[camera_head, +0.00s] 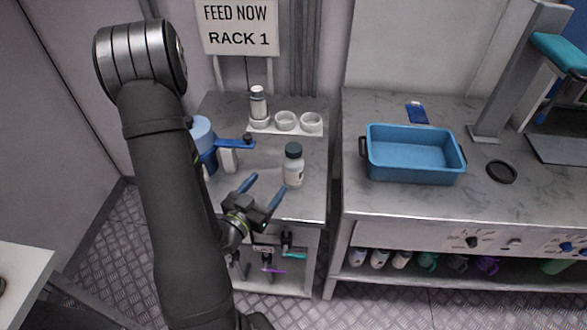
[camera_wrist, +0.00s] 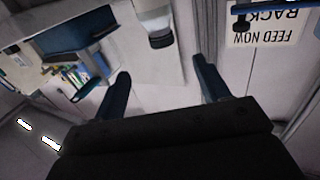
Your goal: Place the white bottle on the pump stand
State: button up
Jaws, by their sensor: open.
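The white bottle (camera_head: 293,168) with a dark cap stands upright on the left counter, near its right front part. My gripper (camera_head: 262,189) is open and empty, to the left of the bottle and in front of it, apart from it. In the wrist view, my gripper's two fingers (camera_wrist: 160,68) are spread with nothing between them. That view is upside down, and a white shape with a dark end at its top may be the bottle. A blue and white device (camera_head: 206,150) with a blue arm stands at the counter's left, partly hidden by my arm; I cannot tell whether it is the pump stand.
A white rack (camera_head: 287,128) with round holders stands at the back; another white bottle (camera_head: 258,103) sits in its left holder. A sign reading RACK 1 (camera_head: 238,27) hangs above. A blue tray (camera_head: 414,170) is on the right counter, across a gap.

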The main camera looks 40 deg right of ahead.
send_near(296, 146)
jog(key=d, duration=0.1)
jog(key=w+d+f, duration=0.1)
jog(key=d, duration=0.1)
jog(key=w+d, duration=0.1)
jog(key=d, duration=0.1)
jog(key=shift+w+d+f, duration=0.15)
jog(key=shift+w+f, duration=0.05)
jog(key=shift+f, duration=0.2)
jog(key=shift+r+x, duration=0.2)
jog(key=shift+x, duration=1.1)
jog(key=shift+r+x, duration=0.2)
jog(key=shift+x, duration=1.15)
grip_shut()
